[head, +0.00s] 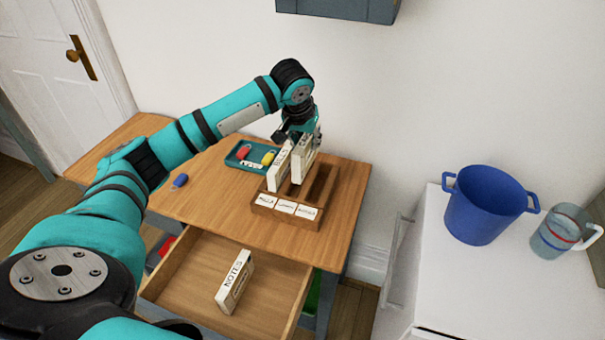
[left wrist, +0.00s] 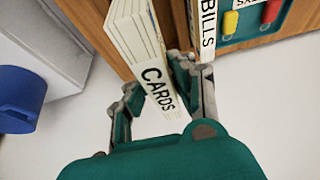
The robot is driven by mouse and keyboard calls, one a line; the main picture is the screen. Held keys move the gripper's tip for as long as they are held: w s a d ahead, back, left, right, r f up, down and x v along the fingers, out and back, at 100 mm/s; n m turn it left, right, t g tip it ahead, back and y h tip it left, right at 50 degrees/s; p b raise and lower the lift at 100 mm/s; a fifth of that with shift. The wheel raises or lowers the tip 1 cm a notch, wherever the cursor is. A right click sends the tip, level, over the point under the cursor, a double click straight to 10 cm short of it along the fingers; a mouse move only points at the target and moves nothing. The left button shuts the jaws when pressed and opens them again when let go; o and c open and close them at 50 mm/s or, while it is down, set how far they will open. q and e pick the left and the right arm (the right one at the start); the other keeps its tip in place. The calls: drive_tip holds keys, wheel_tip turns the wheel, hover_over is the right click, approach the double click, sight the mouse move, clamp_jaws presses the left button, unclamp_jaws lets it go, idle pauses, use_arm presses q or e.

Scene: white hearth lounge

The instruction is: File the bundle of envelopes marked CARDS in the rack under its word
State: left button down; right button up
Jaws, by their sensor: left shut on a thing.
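The CARDS bundle (head: 301,164) is a cream block of envelopes; its word reads clearly in the left wrist view (left wrist: 140,35). My left gripper (head: 303,137) is shut on its upper end and holds it upright over the middle of the wooden rack (head: 317,214). I cannot tell how far its lower end is inside the slot. The BILLS bundle (head: 277,171) stands in the rack's left slot, close beside it, and shows in the left wrist view (left wrist: 208,35). The right slot looks empty. My right gripper is out of view.
The NOTES bundle (head: 235,281) stands in the open drawer (head: 193,275). A teal tray (head: 233,164) with red and yellow items sits behind the rack's left. A blue item (head: 180,181) lies on the table (head: 225,211). A blue pot (head: 484,207) stands right on a white cabinet.

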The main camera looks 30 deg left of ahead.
use_arm(q)
drive_tip(key=f, duration=0.3)
drive_tip(key=a+f+p, duration=0.1)
drive_tip(key=f, duration=0.2)
drive_tip(key=a+f, duration=0.1)
drive_tip(key=f, duration=0.1)
drive_tip(key=shift+w+a+f, duration=0.15)
drive_tip(key=shift+w+f, duration=0.15)
drive_tip(key=shift+f, duration=0.5)
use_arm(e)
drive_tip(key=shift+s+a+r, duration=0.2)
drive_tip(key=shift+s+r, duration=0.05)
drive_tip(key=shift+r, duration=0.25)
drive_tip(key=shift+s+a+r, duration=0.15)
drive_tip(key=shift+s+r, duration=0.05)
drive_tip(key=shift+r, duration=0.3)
use_arm(q)
drive_tip(key=c, duration=1.4)
unclamp_jaws()
drive_tip(key=shift+f, duration=0.1)
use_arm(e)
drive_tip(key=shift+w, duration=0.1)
